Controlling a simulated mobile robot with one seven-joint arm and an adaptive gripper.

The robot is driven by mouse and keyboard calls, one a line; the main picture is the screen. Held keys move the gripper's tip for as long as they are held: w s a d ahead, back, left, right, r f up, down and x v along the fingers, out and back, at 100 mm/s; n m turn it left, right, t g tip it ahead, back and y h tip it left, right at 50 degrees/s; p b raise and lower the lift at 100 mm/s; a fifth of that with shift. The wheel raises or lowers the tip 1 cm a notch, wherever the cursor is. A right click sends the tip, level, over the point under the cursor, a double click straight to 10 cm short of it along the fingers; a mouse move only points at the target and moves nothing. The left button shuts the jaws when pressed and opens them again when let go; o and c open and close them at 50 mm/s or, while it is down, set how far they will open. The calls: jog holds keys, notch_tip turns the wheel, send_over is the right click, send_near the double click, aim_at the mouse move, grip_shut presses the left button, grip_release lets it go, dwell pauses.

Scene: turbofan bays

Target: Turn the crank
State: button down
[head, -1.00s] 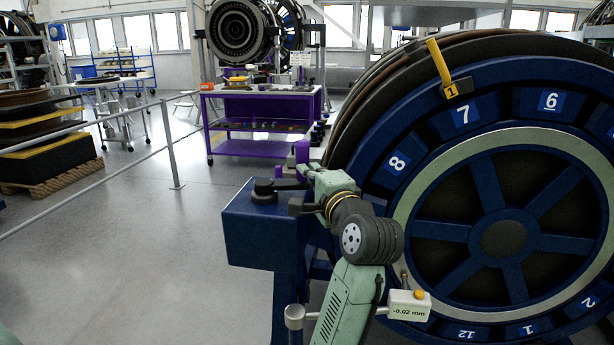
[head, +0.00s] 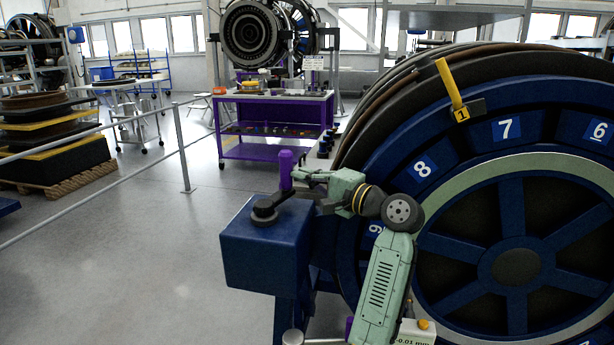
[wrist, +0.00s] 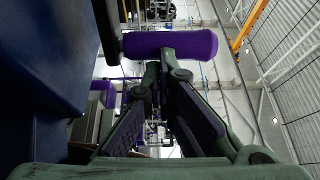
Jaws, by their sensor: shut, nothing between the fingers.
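The crank has a black hub (head: 264,211) on top of a blue box (head: 268,248). Its dark arm points away and to the right in the head view, ending in an upright purple handle (head: 286,168). In the wrist view the handle (wrist: 175,44) lies across the picture just beyond the fingertips. My gripper (head: 300,175) is right beside the handle, on its right in the head view. Its fingers (wrist: 163,72) are shut with nothing between them. I cannot tell whether the fingertips touch the handle.
A large blue numbered wheel (head: 515,268) stands close on the right, with a yellow pointer (head: 449,83). A gauge (head: 416,335) reading -0.01 mm is partly cut off below. A railing (head: 182,148) and purple cart (head: 270,108) stand behind.

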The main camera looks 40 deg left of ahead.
aim_at(294, 202)
jog(key=a, duration=0.3)
jog(key=shift+w+a+p, duration=0.15)
jog(key=shift+a+p, duration=0.25)
jog(key=shift+s+a, duration=0.2)
jog(key=shift+a, duration=1)
jog(key=shift+s+a+f+p, duration=0.1)
jog(key=shift+s+a+p, duration=0.15)
jog(key=shift+a, duration=0.4)
jog(key=shift+s+a+p, duration=0.2)
jog(key=shift+a, duration=0.4)
jog(key=shift+s+a+n+g, duration=0.5)
jog(key=shift+a+n+g, duration=0.25)
jog(key=shift+g, duration=0.45)
jog(key=shift+w+d, duration=0.1)
jog(key=shift+d, duration=0.1)
